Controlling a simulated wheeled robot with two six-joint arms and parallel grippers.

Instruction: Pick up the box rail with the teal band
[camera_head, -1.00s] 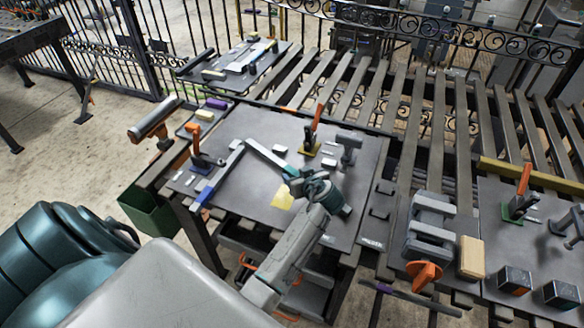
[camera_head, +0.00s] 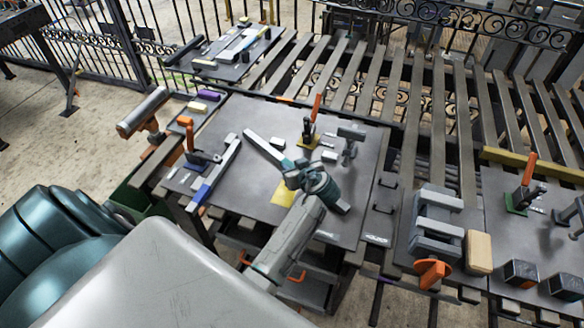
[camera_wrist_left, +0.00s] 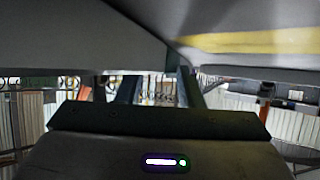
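The box rail with the teal band (camera_head: 263,149) is a light grey bar lying slantwise on the dark worktable, left of the orange-handled clamp. Its teal band is at the near right end, beside my left gripper (camera_head: 294,174). My left gripper is low over the table at that end and partly hides it. In the left wrist view the two dark fingers (camera_wrist_left: 158,88) stand apart, with background visible between them and no rail seen there. Whether the gripper touches the rail cannot be told. My right gripper is not in view.
A similar grey rail with a blue band (camera_head: 216,171) lies to the left. An orange-handled clamp (camera_head: 312,122) and a grey fixture (camera_head: 349,143) stand behind the gripper. A yellow patch (camera_head: 284,191) marks the table (camera_head: 235,203). A grey slotted block (camera_head: 436,222) stands to the right.

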